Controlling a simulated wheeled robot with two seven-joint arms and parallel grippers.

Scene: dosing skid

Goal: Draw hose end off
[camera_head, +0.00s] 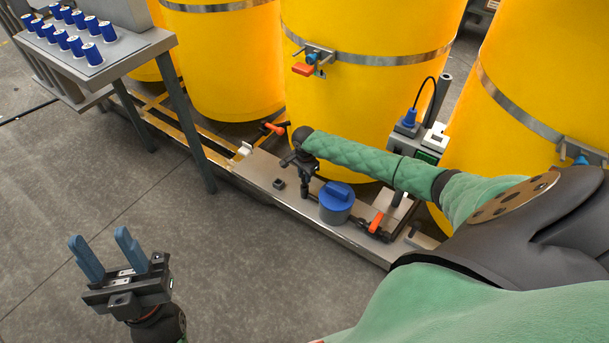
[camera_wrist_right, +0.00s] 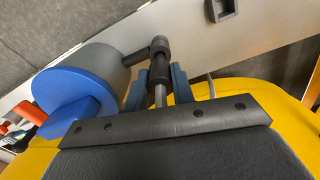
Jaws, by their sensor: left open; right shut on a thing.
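My right gripper (camera_wrist_right: 161,78) is shut on a dark cylindrical fitting, which I take to be the hose end (camera_wrist_right: 158,48), in the right wrist view. A short dark elbow branches from it, and a grey metal stem shows below between the fingers. In the head view my right gripper (camera_head: 298,161) is small and dark at the end of the green-sleeved arm, above the skid. Whether the fitting is still seated cannot be told. My left gripper (camera_head: 104,259) is open and empty, held over the floor at lower left.
A grey pot with a blue lid (camera_head: 337,196) stands close beside the held fitting on the metal skid (camera_head: 265,172). Orange-red handles (camera_head: 376,222) sit on the skid pipework. Yellow drums (camera_head: 370,110) stand behind. A table with blue-capped bottles (camera_head: 92,54) is at upper left. The floor (camera_head: 240,275) is clear.

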